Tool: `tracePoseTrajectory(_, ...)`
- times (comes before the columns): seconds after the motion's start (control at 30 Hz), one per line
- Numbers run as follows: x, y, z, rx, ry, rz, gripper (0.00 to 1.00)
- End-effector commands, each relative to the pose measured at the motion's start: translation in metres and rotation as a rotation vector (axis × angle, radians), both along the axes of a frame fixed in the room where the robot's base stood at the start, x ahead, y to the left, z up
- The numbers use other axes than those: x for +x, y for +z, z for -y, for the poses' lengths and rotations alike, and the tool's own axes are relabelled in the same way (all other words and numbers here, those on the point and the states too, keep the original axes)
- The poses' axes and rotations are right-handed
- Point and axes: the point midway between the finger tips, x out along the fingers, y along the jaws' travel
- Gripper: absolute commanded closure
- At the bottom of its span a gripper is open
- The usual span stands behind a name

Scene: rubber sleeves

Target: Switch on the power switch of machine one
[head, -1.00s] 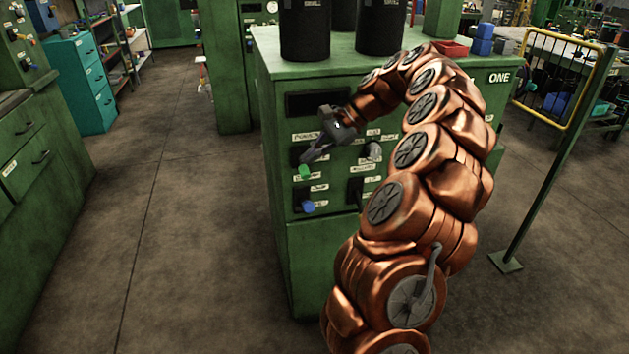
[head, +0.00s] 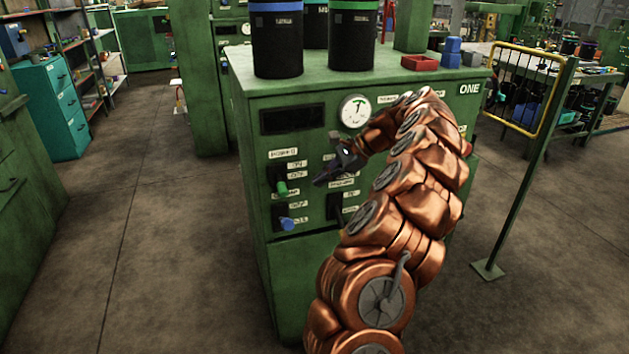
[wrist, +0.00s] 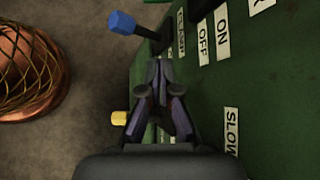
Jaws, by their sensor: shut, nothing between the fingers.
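Machine one is the green cabinet (head: 350,92) marked ONE. Its front panel carries a lever switch with a green tip (head: 281,188), pointing down and outward, under a label that seems to read POWER. Below it is a lever with a blue tip (head: 287,223); a blue-tipped lever (wrist: 122,22) also shows in the wrist view beside OFF and ON labels. My gripper (head: 322,180) is shut and empty, in front of the panel to the right of the green lever and apart from it. In the wrist view, my gripper's fingers (wrist: 160,75) are together.
A dark switch plate (head: 333,206) sits right of the blue lever; the wrist view shows a yellow tip (wrist: 118,117) near a SLOW label. A round gauge (head: 355,111) is above. Black canisters (head: 277,38) stand on top. A yellow-railed barrier (head: 520,90) is at right. Floor at left is clear.

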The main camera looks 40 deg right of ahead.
Motion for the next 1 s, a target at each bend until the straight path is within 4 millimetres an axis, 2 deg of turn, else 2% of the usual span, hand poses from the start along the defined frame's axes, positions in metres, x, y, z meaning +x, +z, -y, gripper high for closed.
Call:
tracePoseTrajectory(0.53, 0.043, -0.059, -0.049, 0.002, 0.003, -0.002, 1.00)
tracePoseTrajectory(0.7, 0.041, -0.039, -0.058, -0.002, 0.001, 0.004, 1.00)
tracePoseTrajectory(1.0, 0.039, -0.026, -0.068, -0.001, 0.000, 0.001, 1.00)
